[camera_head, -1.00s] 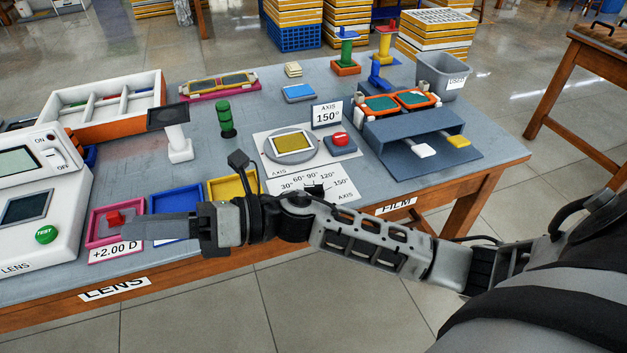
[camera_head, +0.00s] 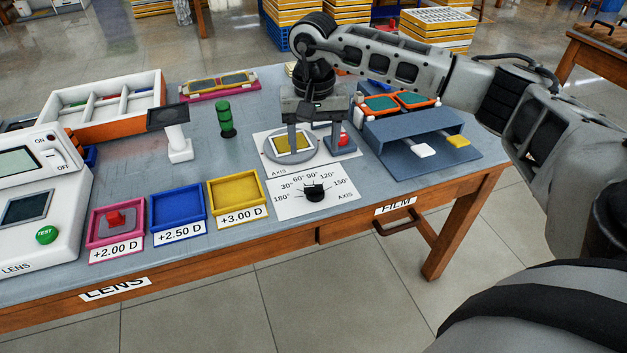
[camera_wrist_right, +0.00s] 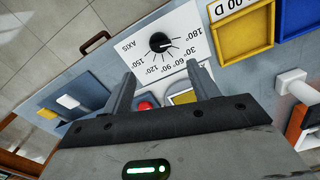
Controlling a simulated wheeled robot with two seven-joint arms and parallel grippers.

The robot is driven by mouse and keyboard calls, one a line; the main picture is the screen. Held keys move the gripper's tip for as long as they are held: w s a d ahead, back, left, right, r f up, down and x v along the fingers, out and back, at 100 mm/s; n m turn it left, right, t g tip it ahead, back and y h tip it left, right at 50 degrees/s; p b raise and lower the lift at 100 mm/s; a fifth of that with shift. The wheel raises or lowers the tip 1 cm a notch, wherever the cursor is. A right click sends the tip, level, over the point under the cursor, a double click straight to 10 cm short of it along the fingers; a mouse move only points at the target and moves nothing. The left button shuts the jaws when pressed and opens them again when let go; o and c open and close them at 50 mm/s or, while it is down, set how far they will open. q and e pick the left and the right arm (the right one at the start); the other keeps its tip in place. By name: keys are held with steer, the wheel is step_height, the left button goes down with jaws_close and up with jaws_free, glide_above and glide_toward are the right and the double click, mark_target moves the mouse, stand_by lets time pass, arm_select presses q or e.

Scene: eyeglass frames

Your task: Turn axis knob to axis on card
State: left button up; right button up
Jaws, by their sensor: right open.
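The black axis knob (camera_head: 314,191) sits on a white dial plate (camera_head: 285,208) marked from 30° to 180°. The knob also shows near the top of the right wrist view (camera_wrist_right: 161,42). I cannot tell surely which mark it points to. My right gripper (camera_head: 313,148) points down, open and empty, behind the knob and over the round lens stage (camera_head: 272,150). In the right wrist view its fingers (camera_wrist_right: 164,82) are spread, with the knob beyond them. My left gripper is not in view.
A red button (camera_head: 344,140) sits just right of my gripper. A blue-grey film rack (camera_head: 380,135) stands to the right. Yellow (camera_head: 262,207), blue (camera_head: 205,213) and pink (camera_head: 92,240) lens trays lie to the left. The table front before the dial is clear.

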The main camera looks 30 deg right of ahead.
mark_target(314, 187)
step_height(314, 187, down, 11)
steer(key=shift+f+p, duration=0.2)
steer(key=shift+p, duration=0.2)
steer(key=c, duration=1)
